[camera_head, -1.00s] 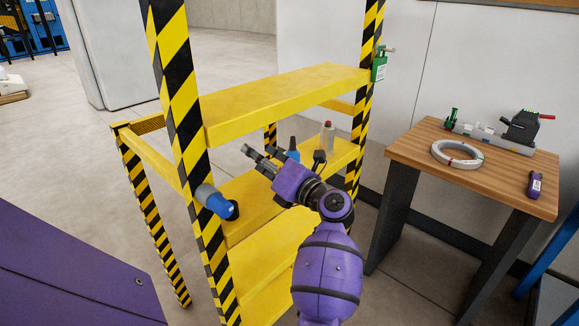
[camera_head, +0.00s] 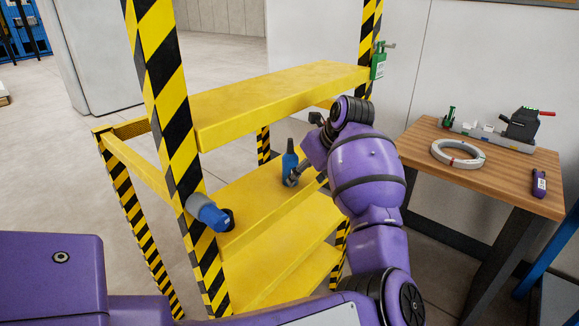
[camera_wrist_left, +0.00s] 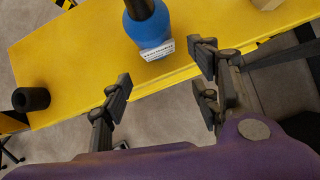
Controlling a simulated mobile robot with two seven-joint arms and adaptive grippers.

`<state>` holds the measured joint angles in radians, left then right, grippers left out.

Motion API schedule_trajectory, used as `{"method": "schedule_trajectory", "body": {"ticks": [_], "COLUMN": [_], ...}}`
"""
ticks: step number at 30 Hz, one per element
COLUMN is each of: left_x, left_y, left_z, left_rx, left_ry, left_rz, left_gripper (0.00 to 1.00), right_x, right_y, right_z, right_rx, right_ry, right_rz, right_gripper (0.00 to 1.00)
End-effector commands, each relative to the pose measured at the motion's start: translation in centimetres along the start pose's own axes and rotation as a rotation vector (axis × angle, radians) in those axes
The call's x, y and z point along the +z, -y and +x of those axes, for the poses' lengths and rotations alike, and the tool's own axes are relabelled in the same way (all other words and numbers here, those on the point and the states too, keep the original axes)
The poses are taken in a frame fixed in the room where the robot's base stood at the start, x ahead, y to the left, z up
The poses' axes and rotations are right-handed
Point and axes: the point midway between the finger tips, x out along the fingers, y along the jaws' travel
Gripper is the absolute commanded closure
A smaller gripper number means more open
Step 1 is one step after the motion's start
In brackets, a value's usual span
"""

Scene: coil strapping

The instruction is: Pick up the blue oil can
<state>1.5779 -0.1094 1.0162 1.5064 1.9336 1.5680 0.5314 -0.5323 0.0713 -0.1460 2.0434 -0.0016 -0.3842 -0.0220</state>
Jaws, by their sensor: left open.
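The blue oil can (camera_head: 290,166) stands upright on the yellow middle shelf, with a dark top. In the left wrist view the can (camera_wrist_left: 153,30) shows a white label low on its side. My left gripper (camera_wrist_left: 160,76) is open and empty, its fingers spread on either side just short of the can. In the head view my purple left arm hides most of the gripper; a finger (camera_head: 297,178) shows low beside the can. My right gripper is not in view.
A blue-grey connector (camera_head: 207,211) is on the striped front post. The upper yellow shelf (camera_head: 280,95) overhangs the can. At right, a wooden bench (camera_head: 480,190) holds a pale coil (camera_head: 457,154) and a purple device (camera_head: 539,183).

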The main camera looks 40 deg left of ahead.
Motion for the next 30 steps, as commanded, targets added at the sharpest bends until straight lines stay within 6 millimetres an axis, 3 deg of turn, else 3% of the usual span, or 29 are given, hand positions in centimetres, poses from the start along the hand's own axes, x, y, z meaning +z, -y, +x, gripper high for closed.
{"method": "schedule_trajectory", "body": {"ticks": [6, 14, 18, 25, 30], "left_x": [1.4, 4.9, 4.8, 4.7, 4.7], "left_y": [-0.1, -0.1, -0.1, -0.1, -0.1], "left_z": [0.9, 3.1, 4.2, 4.4, 4.4], "left_rx": [0.003, 0.002, 0.003, 0.002, 0.002], "left_ry": [0.001, 0.001, 0.001, 0.001, 0.001], "left_rz": [0.0, 0.0, 0.002, 0.002, 0.002], "left_gripper": [0.43, 0.43, 0.43, 0.43, 0.66], "right_x": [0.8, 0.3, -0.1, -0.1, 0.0], "right_y": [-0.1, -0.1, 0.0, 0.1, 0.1], "right_z": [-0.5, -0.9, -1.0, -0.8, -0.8], "right_rx": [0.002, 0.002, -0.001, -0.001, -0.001], "right_ry": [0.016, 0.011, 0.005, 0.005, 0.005], "right_rz": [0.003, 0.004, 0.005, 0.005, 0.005], "right_gripper": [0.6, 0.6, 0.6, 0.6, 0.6]}}
